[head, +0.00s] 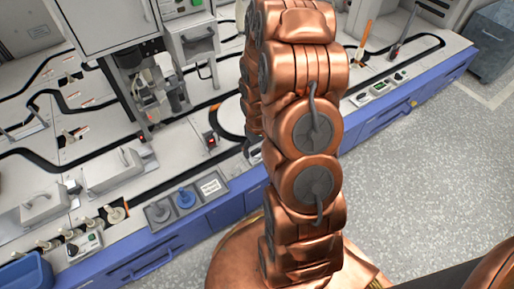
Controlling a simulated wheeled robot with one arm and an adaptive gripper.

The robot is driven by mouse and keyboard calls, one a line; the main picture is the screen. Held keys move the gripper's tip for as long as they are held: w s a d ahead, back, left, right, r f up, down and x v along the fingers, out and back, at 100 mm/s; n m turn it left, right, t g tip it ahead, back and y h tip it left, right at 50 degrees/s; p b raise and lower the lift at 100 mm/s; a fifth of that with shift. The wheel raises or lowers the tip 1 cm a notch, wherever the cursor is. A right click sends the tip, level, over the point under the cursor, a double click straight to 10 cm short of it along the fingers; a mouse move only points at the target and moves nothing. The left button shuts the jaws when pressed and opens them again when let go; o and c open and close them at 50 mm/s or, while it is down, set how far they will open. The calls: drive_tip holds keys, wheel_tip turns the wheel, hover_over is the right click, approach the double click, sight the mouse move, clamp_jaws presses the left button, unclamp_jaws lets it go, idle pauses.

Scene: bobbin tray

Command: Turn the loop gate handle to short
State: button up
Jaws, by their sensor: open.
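My copper arm stands upright across the middle of the head view and covers part of the bench. My gripper cannot be made out; it is hidden behind the arm or outside the picture. A curved track loop (229,121) with an orange edge lies on the bench just left of the arm, partly covered by it. A small dark block with a red part (211,140) stands beside the loop. I cannot tell whether this is the loop gate handle, and no short marking is readable.
A grey machine (145,85) stands left of the loop. At the front edge are a grey tray holding a blue bobbin (186,198), a white label plate (210,187) and pale bobbins (115,213). A blue bin (25,272) is at lower left. Open floor (420,170) lies right.

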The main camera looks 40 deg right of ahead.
wheel_tip(320, 180, up, 12)
idle(0.6)
idle(0.5)
wheel_tip(320, 180, up, 9)
drive_tip(key=p, duration=0.6)
hover_over(257, 149)
drive_tip(key=s+a, duration=0.2)
drive_tip(key=a, duration=0.1)
drive_tip(key=s+a+r+p, duration=0.5)
drive_tip(key=r+p, duration=0.5)
drive_tip(key=r, duration=0.4)
drive_tip(key=s+a+r+g+p, duration=0.1)
drive_tip(key=s+a+r+p, duration=0.4)
drive_tip(key=s+r+p, duration=0.4)
drive_tip(key=s+a+r+n+p, duration=0.1)
drive_tip(key=s+a+r+p, duration=0.4)
drive_tip(key=r+p, duration=0.7)
wheel_tip(257, 149, up, 8)
drive_tip(key=shift+s+f+g, duration=0.1)
drive_tip(key=shift+s+g, duration=0.3)
drive_tip(key=shift+s, duration=0.5)
